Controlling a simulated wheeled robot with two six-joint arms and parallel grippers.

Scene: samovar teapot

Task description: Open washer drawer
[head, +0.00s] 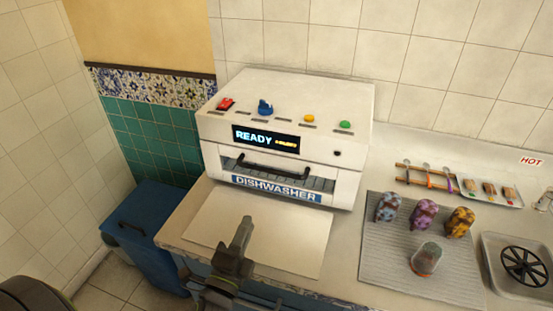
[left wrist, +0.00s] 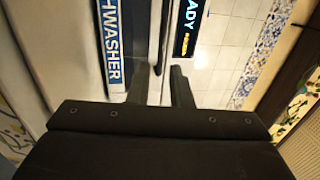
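The white dishwasher (head: 285,110) stands on the counter against the wall, with a lit "READY" display (head: 266,139). Its drawer front (head: 276,188) carries a blue "DISHWASHER" label and a black bar handle (head: 272,171). Grey slats show behind the handle; I cannot tell whether the drawer is fully closed. My left gripper (head: 244,232) is in front of and below the handle, apart from it and empty. In the left wrist view, its two fingers (left wrist: 163,84) stand apart, with the sideways-turned label (left wrist: 111,42) and the handle (left wrist: 156,40) beyond. My right gripper is not in view.
A pale board (head: 225,230) lies on the counter before the dishwasher. To the right, a ribbed grey mat (head: 385,265) holds several patterned items and a domed cup (head: 426,258). A tray with a black wheel-like grate (head: 525,267) is farther right. A blue bin (head: 150,235) stands at left.

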